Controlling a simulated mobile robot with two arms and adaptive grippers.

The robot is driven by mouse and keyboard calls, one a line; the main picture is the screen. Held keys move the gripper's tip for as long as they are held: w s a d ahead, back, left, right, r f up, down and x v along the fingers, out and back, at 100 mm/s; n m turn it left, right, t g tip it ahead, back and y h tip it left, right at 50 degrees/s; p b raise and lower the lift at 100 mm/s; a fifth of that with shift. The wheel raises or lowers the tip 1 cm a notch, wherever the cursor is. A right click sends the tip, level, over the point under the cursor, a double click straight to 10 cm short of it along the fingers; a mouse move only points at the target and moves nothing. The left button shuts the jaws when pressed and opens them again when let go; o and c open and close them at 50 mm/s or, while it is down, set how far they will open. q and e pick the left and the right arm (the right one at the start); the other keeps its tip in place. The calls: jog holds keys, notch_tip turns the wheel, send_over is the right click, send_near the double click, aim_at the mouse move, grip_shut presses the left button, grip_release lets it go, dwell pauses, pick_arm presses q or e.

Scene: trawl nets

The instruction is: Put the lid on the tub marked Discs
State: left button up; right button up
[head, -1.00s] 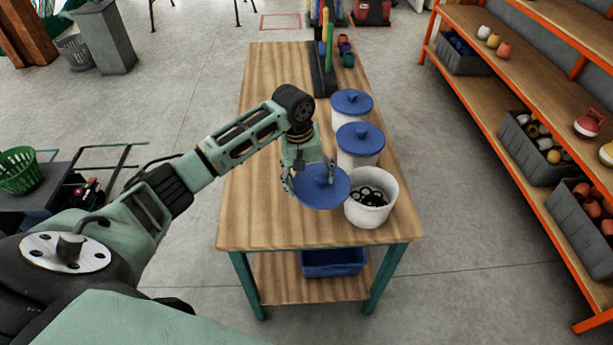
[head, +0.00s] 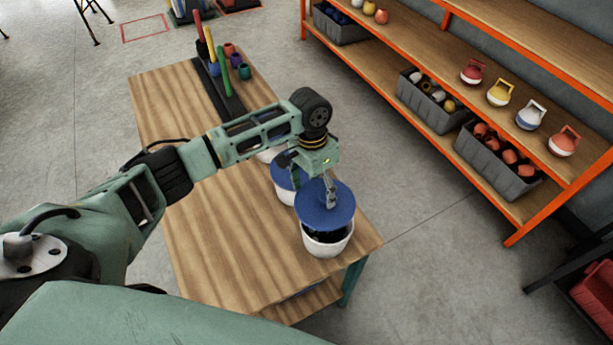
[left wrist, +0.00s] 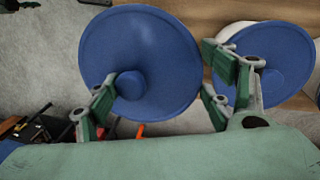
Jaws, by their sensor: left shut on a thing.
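The round blue lid (head: 318,212) is held by its knob in my left gripper (head: 330,201), over the open white tub (head: 326,246) at the table's near right corner. Dark contents show in a gap between lid and rim, so the lid is apart from the front of the rim. The tub's marking cannot be read. In the left wrist view the lid (left wrist: 150,45) fills the upper left, its knob beside one finger of the gripper (left wrist: 160,92). My right gripper is out of view.
A lidded tub (head: 284,188) stands just behind, and another is mostly hidden by my arm. A dark rack with coloured posts (head: 222,88) stands at the table's back. The wooden table (head: 215,235) is clear at left. Orange-edged shelves (head: 440,150) stand to the right.

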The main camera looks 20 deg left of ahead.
aim_at(321, 202)
pick_arm(q)
jog(key=shift+d+r, duration=0.1)
jog(key=shift+d, duration=0.1)
jog(key=shift+s+d+m, duration=0.1)
jog(key=shift+d+m, duration=0.15)
jog(key=shift+m, duration=0.05)
jog(key=shift+s+d+f+b, duration=0.2)
jog(key=shift+d+f+b, duration=0.4)
jog(key=shift+b, duration=0.5)
jog(key=shift+w+a+f+b, duration=0.1)
jog(key=shift+a+f+b, duration=0.2)
jog(key=shift+f+b, duration=0.55)
jog(key=shift+a+f+b, duration=0.15)
jog(key=shift+f+b, duration=0.55)
jog(key=shift+b, duration=0.15)
jog(key=shift+f, duration=0.8)
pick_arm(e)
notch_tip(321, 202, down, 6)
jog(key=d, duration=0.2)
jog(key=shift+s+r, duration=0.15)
